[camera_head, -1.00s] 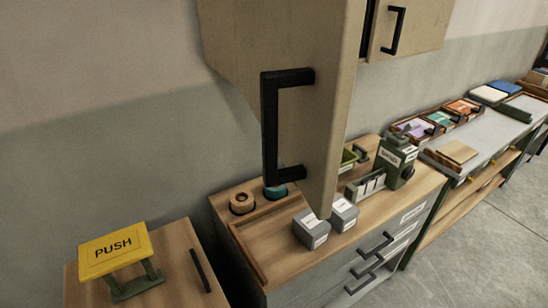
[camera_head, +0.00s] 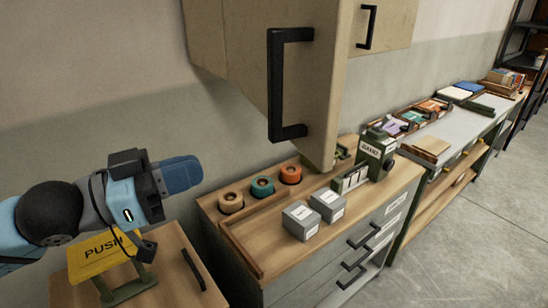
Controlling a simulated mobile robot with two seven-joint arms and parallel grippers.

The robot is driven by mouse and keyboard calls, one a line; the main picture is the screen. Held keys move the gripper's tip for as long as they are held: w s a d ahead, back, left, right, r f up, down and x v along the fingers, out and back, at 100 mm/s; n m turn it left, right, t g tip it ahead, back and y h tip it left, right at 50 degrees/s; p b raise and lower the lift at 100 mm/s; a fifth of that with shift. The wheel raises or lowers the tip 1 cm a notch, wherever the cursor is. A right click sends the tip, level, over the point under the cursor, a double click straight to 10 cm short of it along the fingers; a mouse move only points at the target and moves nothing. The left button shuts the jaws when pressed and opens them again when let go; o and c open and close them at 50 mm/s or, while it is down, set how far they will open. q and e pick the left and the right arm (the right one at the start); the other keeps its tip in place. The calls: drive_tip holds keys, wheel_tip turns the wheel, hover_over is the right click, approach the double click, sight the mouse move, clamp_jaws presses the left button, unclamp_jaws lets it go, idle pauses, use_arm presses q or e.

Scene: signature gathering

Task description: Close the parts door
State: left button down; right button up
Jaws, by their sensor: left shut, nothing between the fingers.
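The light wooden door (camera_head: 318,95) of a wall cabinet stands open, swung out toward me, with a large black bar handle (camera_head: 276,90). I take it for the parts door; no label on it shows. My left gripper (camera_head: 190,173) is shut and empty, with blue fingers pointing right. In the picture it is left of and below the handle, clearly apart from it. The cabinet's inside is mostly hidden behind the door. My right gripper is not in view.
A yellow PUSH sign (camera_head: 100,256) stands on a low cabinet below my left arm. Under the door, a wooden-topped drawer unit (camera_head: 290,255) holds colored rolls (camera_head: 262,187), grey boxes (camera_head: 301,220) and a green machine (camera_head: 376,152). Open floor (camera_head: 490,200) lies right.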

use_arm(q)
drive_tip(key=s+r+g, duration=0.1)
drive_tip(key=s+r, duration=0.2)
drive_tip(key=p+x, duration=0.2)
drive_tip(key=x, duration=1.1)
drive_tip(key=shift+w+f+m, duration=0.25)
drive_tip(key=shift+m, duration=0.05)
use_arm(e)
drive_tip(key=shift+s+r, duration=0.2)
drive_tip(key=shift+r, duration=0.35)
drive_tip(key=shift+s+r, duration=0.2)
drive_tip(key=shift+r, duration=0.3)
use_arm(q)
drive_tip(key=shift+d, duration=0.1)
